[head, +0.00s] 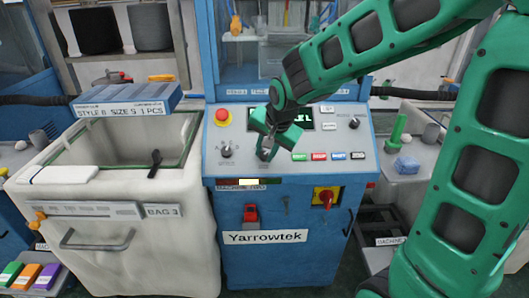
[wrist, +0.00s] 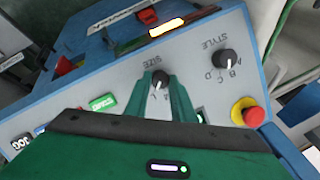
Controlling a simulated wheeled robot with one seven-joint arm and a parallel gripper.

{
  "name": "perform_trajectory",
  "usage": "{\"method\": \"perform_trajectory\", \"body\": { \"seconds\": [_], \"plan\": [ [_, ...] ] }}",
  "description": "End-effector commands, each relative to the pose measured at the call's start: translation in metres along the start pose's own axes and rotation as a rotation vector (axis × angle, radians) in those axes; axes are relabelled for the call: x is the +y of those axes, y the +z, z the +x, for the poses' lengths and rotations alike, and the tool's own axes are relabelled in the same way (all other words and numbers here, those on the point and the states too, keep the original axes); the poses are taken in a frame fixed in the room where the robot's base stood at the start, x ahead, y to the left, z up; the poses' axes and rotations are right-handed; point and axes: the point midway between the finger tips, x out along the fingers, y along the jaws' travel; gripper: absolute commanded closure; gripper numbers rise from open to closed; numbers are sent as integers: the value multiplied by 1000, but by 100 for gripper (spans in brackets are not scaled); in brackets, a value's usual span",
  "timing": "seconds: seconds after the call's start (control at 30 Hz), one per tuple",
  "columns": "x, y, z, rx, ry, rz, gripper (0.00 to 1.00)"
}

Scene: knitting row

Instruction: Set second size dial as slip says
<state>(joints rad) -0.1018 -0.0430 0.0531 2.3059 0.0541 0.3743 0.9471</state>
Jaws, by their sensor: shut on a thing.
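My gripper (head: 266,146) is shut on the SIZE dial (wrist: 159,80) on the sloped grey panel of the middle machine. In the wrist view its two green fingers (wrist: 163,95) stand on either side of the black knob. The dial's white pointer line shows, but the fingers cover most of its scale letters. The STYLE dial (wrist: 227,60) is beside it, marked A, B, C, D; it also shows in the head view (head: 226,151). The slip (head: 124,109) at the left reads STYLE, an unclear letter, then SIZE S 1 PCS.
A red emergency stop (head: 222,116) is at the panel's upper left. Coloured buttons (head: 318,156) line the panel right of the dial, with a small screen above. A red-and-yellow switch (head: 326,197) is on the front. A white bin (head: 110,240) labelled BAG 3 stands left.

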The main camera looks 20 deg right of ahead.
Motion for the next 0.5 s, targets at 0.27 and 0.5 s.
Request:
{"method": "perform_trajectory", "body": {
  "seconds": [0.27,0.5],
  "plan": [
    [-1,0,0,-1,-3,4,100],
    [-1,0,0,0,-2,3,59]
  ]
}}
